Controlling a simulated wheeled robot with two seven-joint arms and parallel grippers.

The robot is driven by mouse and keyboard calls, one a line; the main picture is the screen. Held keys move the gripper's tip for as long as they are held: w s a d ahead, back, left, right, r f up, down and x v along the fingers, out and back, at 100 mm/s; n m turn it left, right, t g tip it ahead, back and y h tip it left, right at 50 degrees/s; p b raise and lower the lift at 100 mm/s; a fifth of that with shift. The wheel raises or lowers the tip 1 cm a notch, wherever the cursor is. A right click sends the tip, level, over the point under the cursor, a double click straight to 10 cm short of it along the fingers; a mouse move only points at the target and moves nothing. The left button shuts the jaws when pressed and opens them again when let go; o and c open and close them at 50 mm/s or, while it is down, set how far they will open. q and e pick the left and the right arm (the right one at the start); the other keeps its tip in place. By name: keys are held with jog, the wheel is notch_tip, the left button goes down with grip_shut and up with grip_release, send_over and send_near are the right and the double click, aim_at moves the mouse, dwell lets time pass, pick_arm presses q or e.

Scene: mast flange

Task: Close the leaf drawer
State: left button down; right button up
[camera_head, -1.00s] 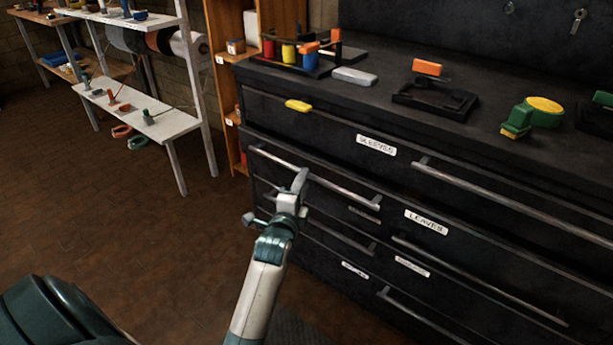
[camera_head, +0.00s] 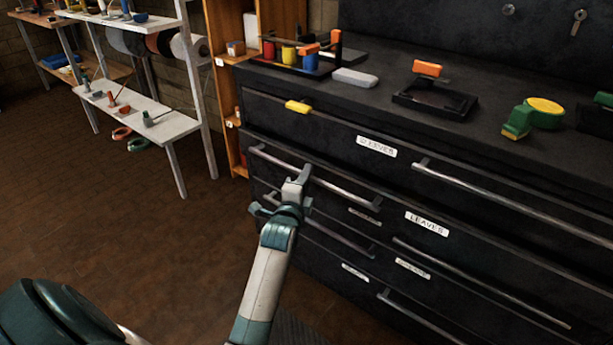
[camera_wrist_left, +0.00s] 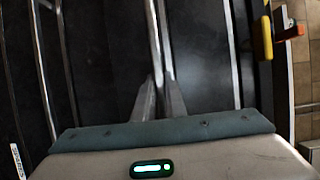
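The leaf drawer, with its white "LEAVES" label (camera_head: 427,223), is in the second row of the black cabinet, below the drawer labelled "SLEEVES". Its front seems to stand out slightly from the drawer above. Its left bar handle (camera_head: 345,191) runs along the front. My left gripper (camera_head: 297,182) is at the middle of this handle. In the left wrist view the handle (camera_wrist_left: 154,35) runs up from between the two close-set fingers (camera_wrist_left: 160,92), which appear shut on it. The contact itself is small and partly hidden. My right gripper is not in view.
On the cabinet top (camera_head: 375,75) are a black tray with coloured parts, a grey block (camera_head: 355,78), and a green and yellow piece (camera_head: 543,112). A yellow piece (camera_head: 298,106) is on the top drawer's handle. White shelves (camera_head: 150,120) stand left; the floor between is clear.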

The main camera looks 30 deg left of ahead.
aim_at(316, 168)
pick_arm(q)
jog(key=w, duration=0.3)
jog(key=shift+w+d, duration=0.15)
jog(key=shift+w, duration=0.45)
jog(key=shift+r, duration=0.1)
jog(key=c, duration=2)
grip_release()
jog(key=shift+o, duration=1)
jog(key=shift+w, duration=0.15)
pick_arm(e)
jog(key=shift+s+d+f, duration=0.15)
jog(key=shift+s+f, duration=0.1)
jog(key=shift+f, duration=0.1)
pick_arm(q)
jog(key=shift+d, duration=0.1)
